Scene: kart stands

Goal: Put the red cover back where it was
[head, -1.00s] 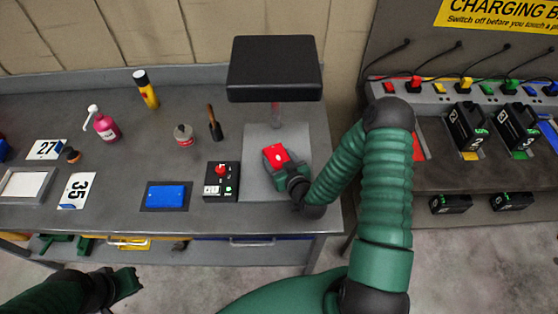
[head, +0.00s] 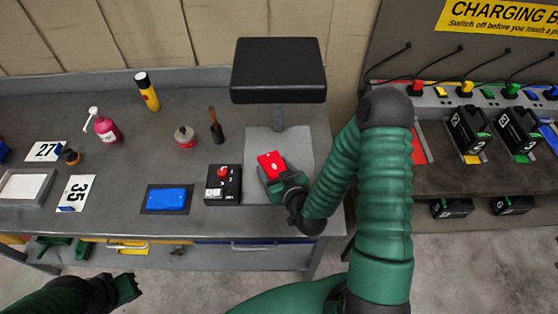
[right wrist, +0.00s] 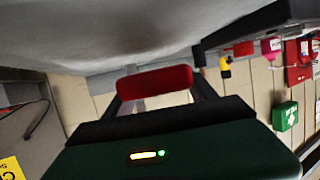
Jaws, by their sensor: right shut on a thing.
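The red cover (head: 271,162) is in the grip of my right gripper (head: 279,177), over the light grey mat at the right end of the bench. In the right wrist view the red cover (right wrist: 155,82) shows as a red bar between the two dark fingers. I cannot tell whether its underside touches the mat. My left gripper (head: 126,289) is low at the left, in front of the bench and away from the cover. Its fingers are too dark and small to tell if they are open.
A black slab on a post (head: 279,70) stands behind the grey mat (head: 262,142). Left of the mat are a black box with a red knob (head: 222,184) and a blue piece on a dark pad (head: 168,198). Batteries (head: 470,130) stand on the charging bench at right.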

